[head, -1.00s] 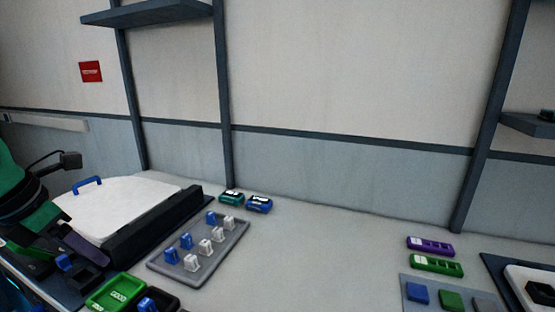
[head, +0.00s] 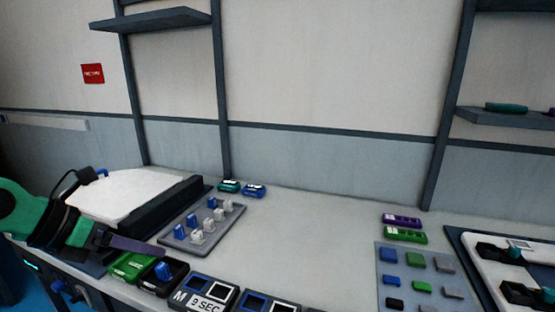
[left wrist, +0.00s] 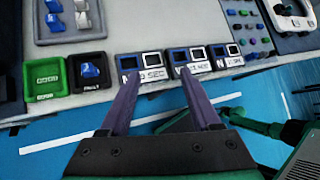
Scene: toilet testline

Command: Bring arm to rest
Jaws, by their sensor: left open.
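My left arm comes in from the left in the head view. Its gripper (head: 148,249) has purple fingers and points right, by the front edge of the bench. In the left wrist view the two fingers of the left gripper (left wrist: 160,82) stand wide apart with nothing between them. They lie over the bench front, just short of the label blocks.
A green tray (head: 127,266) and a black tray with a blue part (head: 162,269) sit near the fingers. Label blocks (head: 206,299) line the front edge. A grey rack (head: 229,222) holds blue and white parts. The bench middle (head: 310,235) is clear.

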